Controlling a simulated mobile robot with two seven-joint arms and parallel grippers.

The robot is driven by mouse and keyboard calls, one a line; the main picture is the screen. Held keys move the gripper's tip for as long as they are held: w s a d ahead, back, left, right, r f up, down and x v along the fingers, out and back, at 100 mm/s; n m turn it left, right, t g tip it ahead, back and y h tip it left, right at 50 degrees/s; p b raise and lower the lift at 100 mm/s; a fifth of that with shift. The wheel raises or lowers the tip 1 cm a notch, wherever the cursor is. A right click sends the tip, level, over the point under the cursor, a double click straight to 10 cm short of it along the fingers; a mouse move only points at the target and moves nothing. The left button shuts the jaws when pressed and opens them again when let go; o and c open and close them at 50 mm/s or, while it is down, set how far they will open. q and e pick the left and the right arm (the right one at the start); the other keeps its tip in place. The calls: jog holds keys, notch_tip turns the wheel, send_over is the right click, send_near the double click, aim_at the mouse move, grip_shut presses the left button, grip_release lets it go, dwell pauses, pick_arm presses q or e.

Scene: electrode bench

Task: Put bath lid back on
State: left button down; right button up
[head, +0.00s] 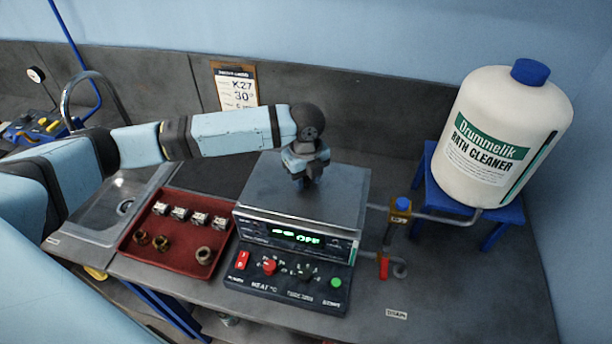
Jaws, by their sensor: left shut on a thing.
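The bath (296,240) is a dark box with a lit green display on its front, standing on the bench. Its flat grey lid (340,200) covers the top of the box. Whether the lid rests fully on the rim or sits slightly above it, I cannot tell. My left gripper (306,183) points down over the middle of the lid and is shut on the lid's handle, which it mostly hides. My right gripper is not in view.
A red tray (145,255) with several small metal parts lies left of the bath. A sink (100,215) is further left. A blue valve (399,212) with pipes and a large white cleaner bottle (490,130) on a blue stand are to the right.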

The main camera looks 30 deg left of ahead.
pick_arm(q)
jog(key=shift+f, duration=0.4)
dwell(0.3)
jog(key=shift+c, duration=0.8)
grip_release()
jog(key=shift+r, duration=3.5)
jog(key=shift+f, duration=0.1)
